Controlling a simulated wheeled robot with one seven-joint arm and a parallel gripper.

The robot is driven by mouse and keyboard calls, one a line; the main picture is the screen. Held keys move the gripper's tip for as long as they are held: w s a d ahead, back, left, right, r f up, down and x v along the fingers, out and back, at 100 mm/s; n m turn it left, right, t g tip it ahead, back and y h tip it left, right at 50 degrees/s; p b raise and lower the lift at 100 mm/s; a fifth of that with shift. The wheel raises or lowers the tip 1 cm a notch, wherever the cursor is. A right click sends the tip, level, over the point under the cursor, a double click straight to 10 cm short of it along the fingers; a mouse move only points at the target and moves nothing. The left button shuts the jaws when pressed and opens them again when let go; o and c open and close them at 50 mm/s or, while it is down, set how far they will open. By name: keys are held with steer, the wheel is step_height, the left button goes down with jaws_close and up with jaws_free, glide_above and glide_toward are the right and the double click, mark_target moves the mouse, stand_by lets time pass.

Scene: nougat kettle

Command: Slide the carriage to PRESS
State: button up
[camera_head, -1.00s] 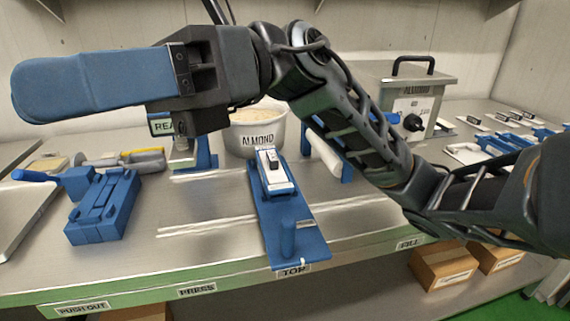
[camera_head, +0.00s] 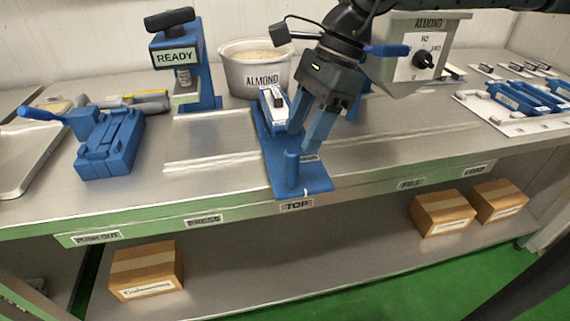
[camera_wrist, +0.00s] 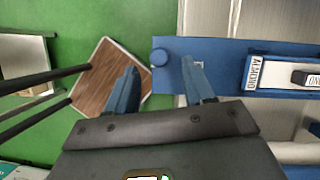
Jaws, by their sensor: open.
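The blue carriage (camera_head: 275,158) sits on the bench's rails in line with the TOP label (camera_head: 296,204). A short blue post (camera_head: 292,170) rises from its front end, and a white-topped mould (camera_head: 273,107) lies towards its back. My gripper (camera_head: 303,140) is open and empty, pointing down close to the post. In the wrist view, the post (camera_wrist: 160,57) appears between the fingertips; contact cannot be told. The PRESS label (camera_head: 204,219) is on the front edge to the left. The blue press (camera_head: 208,75) with its READY sign stands behind that position.
An ALMOND kettle (camera_head: 255,72) stands behind the carriage. A blue push-out fixture (camera_head: 110,145) is at the left. A filler box (camera_head: 425,50) stands at the back right. The rail stretch between carriage and PRESS label looks clear. Cardboard boxes (camera_head: 146,272) sit on the lower shelf.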

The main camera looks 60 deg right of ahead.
mark_target(295, 150)
steer(key=x, duration=0.7)
steer(key=shift+w+a+f, duration=0.1)
steer(key=shift+f, duration=0.1)
steer(key=shift+c, duration=0.2)
jaws_close()
